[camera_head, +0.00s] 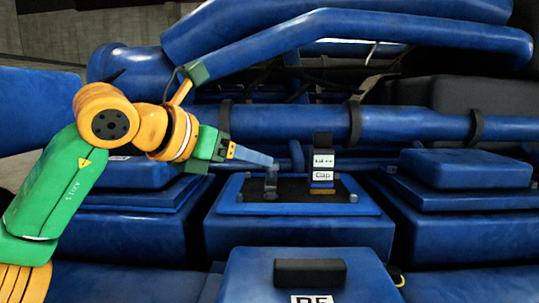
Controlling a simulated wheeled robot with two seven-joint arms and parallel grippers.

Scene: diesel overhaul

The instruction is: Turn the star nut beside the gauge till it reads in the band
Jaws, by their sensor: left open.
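The gauge (322,161) is a small dark upright block with a pale display and a label that seems to read "Gap". It stands on the dark plate (292,196) of the middle blue housing. Its reading is too small to make out. The star nut (271,187) is a small dark piece on a short post, left of the gauge. My left gripper (262,158) comes in from the left, with its fingers just above and left of the star nut. It is open, and I see nothing between its fingers. My right gripper is out of view.
A blue cover (310,253) with a black handle (310,272) stands in front. Blue housings flank the middle one, including a raised block (465,168) at right. A thick blue pipe (290,122) runs behind the gauge. There is open space above the plate.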

